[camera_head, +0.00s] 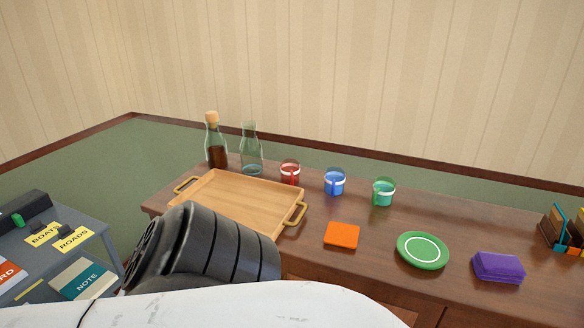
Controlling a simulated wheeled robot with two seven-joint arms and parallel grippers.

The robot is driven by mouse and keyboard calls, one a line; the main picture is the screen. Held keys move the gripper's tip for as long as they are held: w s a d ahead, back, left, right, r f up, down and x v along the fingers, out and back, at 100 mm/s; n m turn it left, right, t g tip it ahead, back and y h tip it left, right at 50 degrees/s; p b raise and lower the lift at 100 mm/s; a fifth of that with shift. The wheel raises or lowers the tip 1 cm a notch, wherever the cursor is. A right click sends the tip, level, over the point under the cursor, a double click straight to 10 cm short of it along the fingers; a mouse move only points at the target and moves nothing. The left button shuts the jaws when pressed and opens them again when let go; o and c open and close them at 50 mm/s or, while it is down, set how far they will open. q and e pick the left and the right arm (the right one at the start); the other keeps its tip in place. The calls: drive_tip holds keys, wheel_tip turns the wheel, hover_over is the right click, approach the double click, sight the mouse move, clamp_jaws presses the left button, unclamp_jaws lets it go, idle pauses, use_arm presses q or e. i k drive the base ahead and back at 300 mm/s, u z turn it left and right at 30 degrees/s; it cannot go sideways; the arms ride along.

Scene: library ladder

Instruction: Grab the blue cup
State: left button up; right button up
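The blue cup (335,181) stands upright on the brown wooden table, with a white band around it. It is between a red cup (290,172) on its left and a green cup (383,191) on its right, apart from both. Nothing holds the blue cup. A black ribbed part and a white link of my own arm fill the lower middle of the view, in front of the table. No gripper fingers show in the head view.
A wooden tray (228,200) with handles lies left of the cups, with two bottles behind it. An orange square (342,235), a green plate (423,250) and a purple block (498,268) lie in front. A grey cart (100,225) stands left.

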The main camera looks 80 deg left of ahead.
sight(335, 178)
drive_tip(key=u, duration=2.35)
